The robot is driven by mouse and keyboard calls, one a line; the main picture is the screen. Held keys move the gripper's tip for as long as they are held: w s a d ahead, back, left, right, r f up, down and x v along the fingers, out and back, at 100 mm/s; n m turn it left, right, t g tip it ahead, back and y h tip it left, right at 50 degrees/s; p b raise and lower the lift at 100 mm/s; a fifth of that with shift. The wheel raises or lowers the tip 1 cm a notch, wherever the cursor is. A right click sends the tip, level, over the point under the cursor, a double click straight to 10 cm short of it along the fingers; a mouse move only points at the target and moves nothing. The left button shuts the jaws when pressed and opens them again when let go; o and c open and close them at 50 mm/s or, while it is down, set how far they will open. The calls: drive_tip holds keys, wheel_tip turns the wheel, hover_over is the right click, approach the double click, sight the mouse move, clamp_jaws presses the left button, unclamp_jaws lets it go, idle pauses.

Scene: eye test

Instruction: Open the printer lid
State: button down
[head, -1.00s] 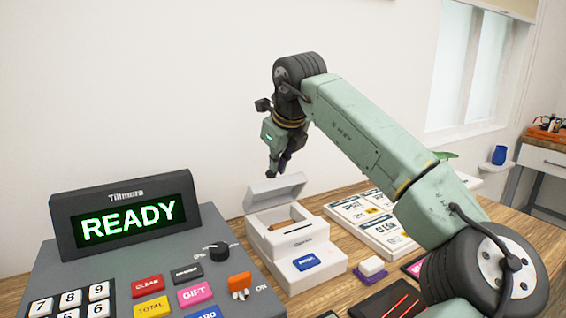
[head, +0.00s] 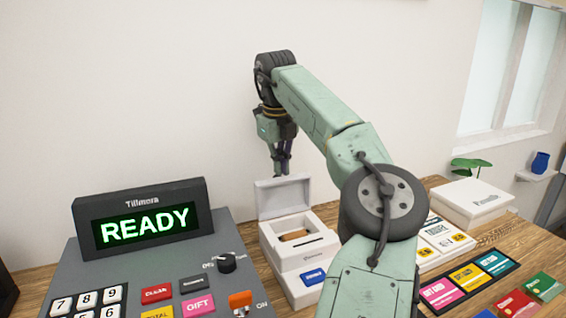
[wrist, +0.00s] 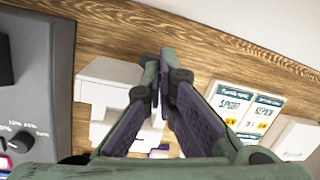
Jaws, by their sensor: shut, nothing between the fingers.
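The white printer (head: 300,265) stands on the wooden counter beside the cash register. Its lid (head: 284,198) is raised and stands roughly upright at the back of the printer. A brown roll (head: 295,235) shows in the open bay, and a blue button (head: 312,277) is on the front. My gripper (head: 281,172) points down at the lid's top edge; I cannot tell whether it touches. In the wrist view, my gripper's fingertips (wrist: 157,60) are together with nothing between them, and they and the fingers hide part of the printer (wrist: 103,82).
The grey register (head: 190,255), with its READY display (head: 145,225), is close on the printer's left. Price cards (head: 437,235), a white box (head: 470,200) and coloured cards (head: 480,275) lie to the right. The wall is behind the printer.

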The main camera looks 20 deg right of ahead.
idle(0.5)
wheel_tip(320, 180, up, 12)
drive_tip(key=s+a, duration=0.1)
drive_tip(key=s, duration=0.1)
